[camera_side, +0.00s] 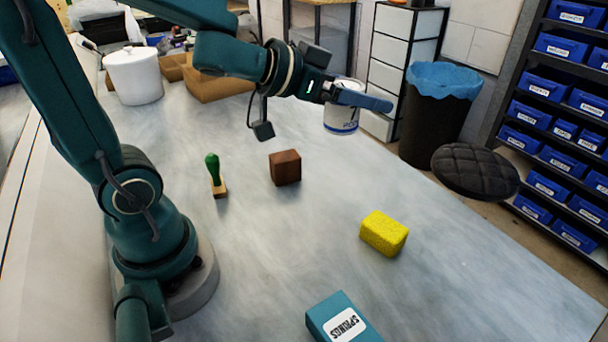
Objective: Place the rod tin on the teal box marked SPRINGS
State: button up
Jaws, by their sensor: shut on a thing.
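The rod tin (341,120) is a white cylinder with dark lettering. My gripper (362,97) is shut on it near its top and holds it in the air, roughly upright, above the far part of the bench. One blue finger crosses in front of the tin and hides part of it. The teal box (325,307) with a white SPRINGS label lies on the bench at the bottom of the picture, partly cut off by the frame edge. The tin and gripper are well apart from it.
On the bench (300,240) stand a green-handled stamp (214,175), a brown wooden block (285,167) and a yellow sponge (384,233). A white tub (134,75) and cardboard boxes (215,85) are at the back. Bare bench lies around the teal box.

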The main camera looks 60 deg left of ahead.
jog(key=d+r+m+g+h, duration=0.1)
jog(key=d+m+g+h, duration=0.1)
jog(key=d+m+h, duration=0.35)
jog(key=m+g+h, duration=0.6)
jog(key=m+g, duration=0.7)
jog(key=g, duration=0.1)
send_over(363, 334)
jog(key=s, duration=0.2)
jog(key=f, duration=1.1)
jog(key=shift+w+d+f, duration=0.15)
jog(key=shift+d+f, duration=0.4)
jog(key=shift+d, duration=0.05)
jog(key=shift+f, duration=1.9)
jog(key=shift+f, duration=0.15)
